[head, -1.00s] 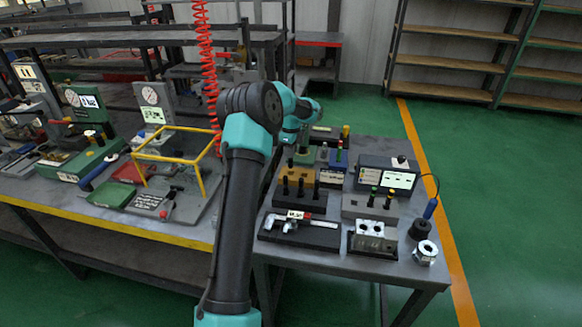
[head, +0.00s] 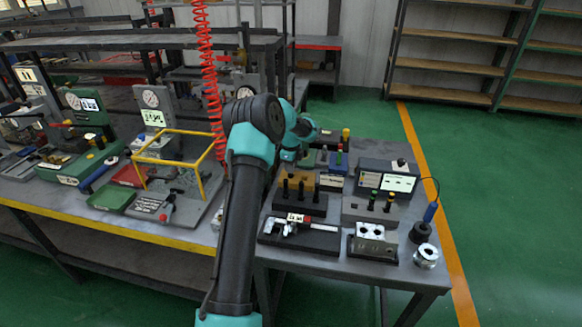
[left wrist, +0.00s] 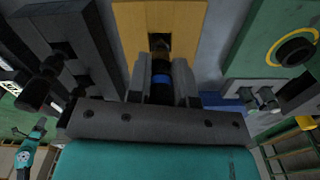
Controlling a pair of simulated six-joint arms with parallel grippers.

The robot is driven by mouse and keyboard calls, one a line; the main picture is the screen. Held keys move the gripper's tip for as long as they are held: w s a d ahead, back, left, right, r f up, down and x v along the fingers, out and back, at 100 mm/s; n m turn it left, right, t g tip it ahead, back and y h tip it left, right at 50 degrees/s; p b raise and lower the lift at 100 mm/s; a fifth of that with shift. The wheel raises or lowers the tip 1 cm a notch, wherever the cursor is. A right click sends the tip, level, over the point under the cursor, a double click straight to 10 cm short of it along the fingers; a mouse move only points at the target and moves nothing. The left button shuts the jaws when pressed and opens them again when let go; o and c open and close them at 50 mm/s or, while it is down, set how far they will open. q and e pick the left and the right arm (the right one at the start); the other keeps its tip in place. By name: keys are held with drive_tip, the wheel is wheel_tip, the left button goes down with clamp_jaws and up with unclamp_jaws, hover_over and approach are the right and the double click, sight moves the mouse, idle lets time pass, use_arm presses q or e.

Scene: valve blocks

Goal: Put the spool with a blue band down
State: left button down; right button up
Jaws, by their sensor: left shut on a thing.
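The spool with a blue band (left wrist: 161,90) is dark and sits between the fingers of my left gripper (left wrist: 160,76) in the left wrist view. The gripper is shut on it. The spool's far end points at a hole in the yellow block (left wrist: 185,28); I cannot tell whether it is inside the hole. In the head view the yellow block (head: 303,179) stands on the right-hand table, and my left arm covers part of the area. The gripper and held spool are mostly hidden there. My right gripper is not in view.
A dark block (left wrist: 68,30) with dark spools stands left of the yellow block in the left wrist view, and a green block (left wrist: 262,38) stands right. In the head view a caliper tray (head: 325,238), a metal block (head: 372,248) and a display box (head: 398,182) crowd the table.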

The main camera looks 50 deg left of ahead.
use_arm(q)
drive_tip(key=shift+f, duration=0.1)
drive_tip(key=c, duration=1)
unclamp_jaws()
wheel_tip(320, 180, up, 12)
drive_tip(key=shift+r, duration=0.15)
